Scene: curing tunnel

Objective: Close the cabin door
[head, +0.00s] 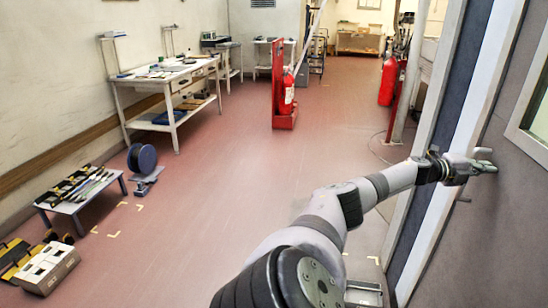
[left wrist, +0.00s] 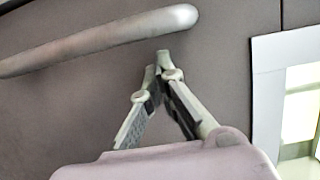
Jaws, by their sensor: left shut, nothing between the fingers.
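The cabin door (head: 465,255) is the dark grey panel at the right of the head view, with a light-framed window (head: 538,110). Its grey surface (left wrist: 235,75) fills most of the left wrist view. A rounded, light bar handle (left wrist: 100,40) crosses the upper left there. My left gripper (head: 487,160) is stretched out to the door face, shut and empty. In the left wrist view its fingertips (left wrist: 162,62) meet just below the handle's rounded end; I cannot tell whether they touch the handle or door. My right gripper is not in view.
White and dark blue upright strips (head: 440,150) border the door. A red extinguisher stand (head: 284,118) is on the floor ahead. A workbench (head: 165,80), cable reel (head: 142,158) and low tool table (head: 80,190) line the left. The middle floor is clear.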

